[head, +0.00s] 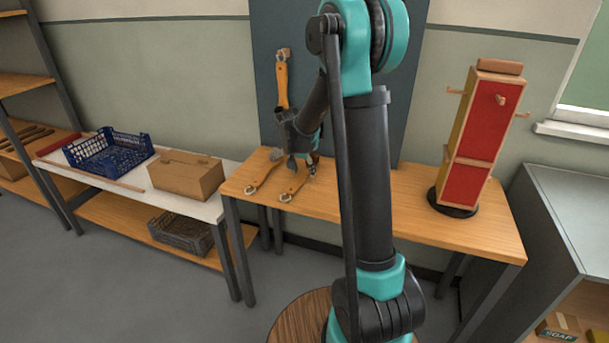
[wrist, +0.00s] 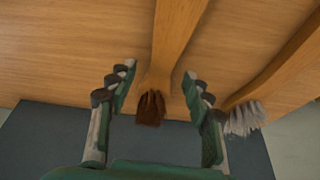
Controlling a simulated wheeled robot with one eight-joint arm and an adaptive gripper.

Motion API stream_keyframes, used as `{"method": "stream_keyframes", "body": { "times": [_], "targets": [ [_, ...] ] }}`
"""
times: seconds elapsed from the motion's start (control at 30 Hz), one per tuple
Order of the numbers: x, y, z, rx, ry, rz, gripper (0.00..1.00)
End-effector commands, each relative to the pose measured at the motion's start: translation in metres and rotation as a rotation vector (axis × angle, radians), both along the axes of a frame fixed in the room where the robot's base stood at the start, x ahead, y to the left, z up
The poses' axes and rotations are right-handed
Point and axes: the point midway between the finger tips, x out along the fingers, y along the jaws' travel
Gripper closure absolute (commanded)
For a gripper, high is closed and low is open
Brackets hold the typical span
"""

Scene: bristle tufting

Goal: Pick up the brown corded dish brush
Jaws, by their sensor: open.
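A brush with a wooden handle and dark brown bristles lies on the wooden table. Its handle (head: 292,189) shows in the head view, and its bristles (wrist: 150,108) show in the wrist view. My gripper (head: 302,164) is open over the bristle end of this brush. In the wrist view my gripper (wrist: 159,74) has one finger on each side of the brush neck, with gaps on both sides. The gripper hides the bristles in the head view.
A second brush (head: 263,175) with grey bristles (wrist: 244,118) lies beside it. Another wooden-handled tool (head: 282,85) hangs on the dark board (head: 270,30). A red and yellow stand (head: 477,140) is at the table's right. A cardboard box (head: 186,177) and blue crate (head: 108,153) sit left.

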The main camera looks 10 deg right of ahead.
Motion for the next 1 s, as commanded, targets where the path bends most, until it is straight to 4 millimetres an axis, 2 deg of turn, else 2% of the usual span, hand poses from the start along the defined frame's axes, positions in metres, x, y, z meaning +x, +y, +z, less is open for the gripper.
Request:
{"method": "stream_keyframes", "body": {
  "times": [0.1,0.33,0.73,1.0],
  "targets": [
    [0.0025,-0.0018,-0.0070,0.000,0.000,0.000,0.49],
    [0.0026,-0.0019,-0.0080,0.000,0.000,0.000,0.49],
    [0.0026,-0.0017,-0.0077,0.000,0.000,0.001,0.98],
    [0.0026,-0.0018,-0.0074,0.000,0.000,0.001,1.00]
  ]
}}
